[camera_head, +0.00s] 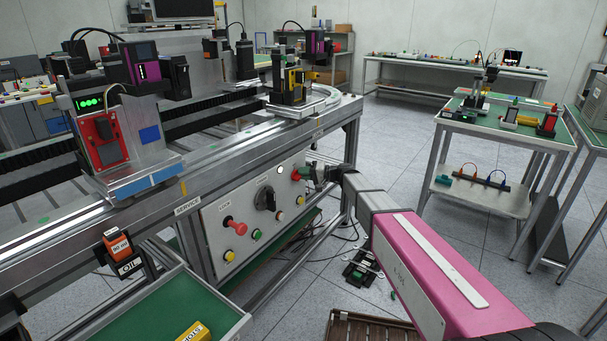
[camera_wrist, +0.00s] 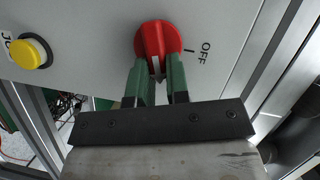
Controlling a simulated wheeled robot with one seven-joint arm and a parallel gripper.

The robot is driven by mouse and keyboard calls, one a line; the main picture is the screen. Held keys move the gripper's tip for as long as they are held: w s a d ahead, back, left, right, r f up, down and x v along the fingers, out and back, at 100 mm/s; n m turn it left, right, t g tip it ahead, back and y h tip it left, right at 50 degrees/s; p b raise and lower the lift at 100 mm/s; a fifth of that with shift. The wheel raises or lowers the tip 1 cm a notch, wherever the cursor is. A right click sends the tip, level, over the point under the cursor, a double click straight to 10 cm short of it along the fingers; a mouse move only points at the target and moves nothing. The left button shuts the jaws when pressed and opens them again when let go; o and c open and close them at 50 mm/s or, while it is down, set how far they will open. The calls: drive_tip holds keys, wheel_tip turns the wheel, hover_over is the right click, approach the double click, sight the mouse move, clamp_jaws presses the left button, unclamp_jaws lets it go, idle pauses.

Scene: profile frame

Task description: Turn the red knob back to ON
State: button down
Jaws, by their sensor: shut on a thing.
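The red knob (camera_wrist: 157,36) is mounted on a pale control panel (camera_wrist: 95,35) and shows at the top middle of the wrist view. An OFF label with a tick mark is to its right; no ON label is readable. In the head view the knob (camera_head: 297,174) is at the panel's upper right end, partly covered by my gripper. My gripper (camera_wrist: 160,75) has green fingers shut on the knob, one on each side of its lower part. The gripper (camera_head: 307,172) reaches the panel from the right in the head view. The fingertips hide some of the knob's lower edge.
Left of the red knob are a white button (camera_head: 280,170), a black rotary switch (camera_head: 266,198), a red lock handle (camera_head: 236,225) and several coloured buttons. A yellow button (camera_wrist: 30,52) is nearby in the wrist view. A metal frame post (camera_wrist: 270,45) stands close on the right.

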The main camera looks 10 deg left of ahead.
drive_tip(key=shift+f+m+y, duration=0.2)
drive_tip(key=shift+m+y, duration=0.15)
drive_tip(key=shift+m, duration=0.5)
drive_tip(key=shift+f+m+y, duration=0.2)
drive_tip(key=shift+m+y, duration=0.15)
drive_tip(key=shift+m, duration=0.5)
drive_tip(key=c, duration=1.1)
unclamp_jaws()
drive_tip(key=d, duration=1.1)
drive_tip(key=shift+f, duration=0.1)
